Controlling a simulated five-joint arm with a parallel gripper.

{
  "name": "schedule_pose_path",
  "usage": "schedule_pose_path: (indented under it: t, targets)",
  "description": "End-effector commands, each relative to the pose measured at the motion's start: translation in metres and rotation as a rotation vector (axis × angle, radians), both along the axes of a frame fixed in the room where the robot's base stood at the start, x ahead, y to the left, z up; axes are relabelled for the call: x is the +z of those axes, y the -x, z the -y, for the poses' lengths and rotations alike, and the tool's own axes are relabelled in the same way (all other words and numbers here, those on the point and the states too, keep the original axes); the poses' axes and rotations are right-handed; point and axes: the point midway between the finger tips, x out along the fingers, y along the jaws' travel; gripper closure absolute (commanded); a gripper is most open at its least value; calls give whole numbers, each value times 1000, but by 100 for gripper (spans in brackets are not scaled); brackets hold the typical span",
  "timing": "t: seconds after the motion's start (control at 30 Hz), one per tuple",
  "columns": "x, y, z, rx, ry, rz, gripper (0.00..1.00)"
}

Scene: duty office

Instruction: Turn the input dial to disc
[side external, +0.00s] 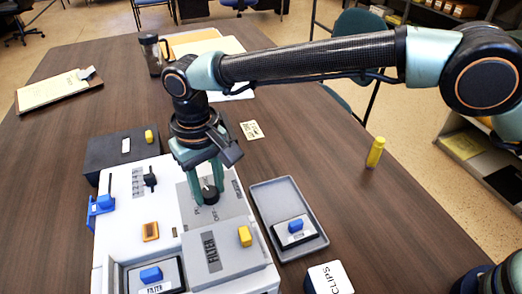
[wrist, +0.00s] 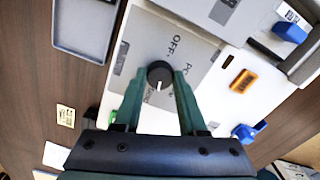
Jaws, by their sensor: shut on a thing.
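The input dial (wrist: 159,70) is a round black knob with a white pointer mark, on a grey panel (wrist: 196,64) lettered OFF and with other words partly hidden. In the wrist view the pointer faces down, toward small lettering between the fingers that I cannot read. My gripper (wrist: 160,80) is shut on the dial, one green finger on each side. In the side view my gripper (side external: 208,188) reaches down from above onto the dial (side external: 211,197), and its fingers hide part of the lettering.
A grey tray (side external: 263,203) lies close on the right. A yellow marker (side external: 376,152) stands farther right.

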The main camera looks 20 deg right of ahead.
Motion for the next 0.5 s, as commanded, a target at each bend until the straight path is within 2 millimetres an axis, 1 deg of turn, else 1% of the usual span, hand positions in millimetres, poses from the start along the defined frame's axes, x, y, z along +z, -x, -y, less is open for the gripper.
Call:
schedule_pose_path:
  t: [0.03, 0.2, 0.5]
  targets:
    - [2, 0, 1, -37, 1, -1, 100]
    - [2, 0, 1, -147, 1, -1, 100]
    - [3, 0, 1, -255, 1, -1, 100]
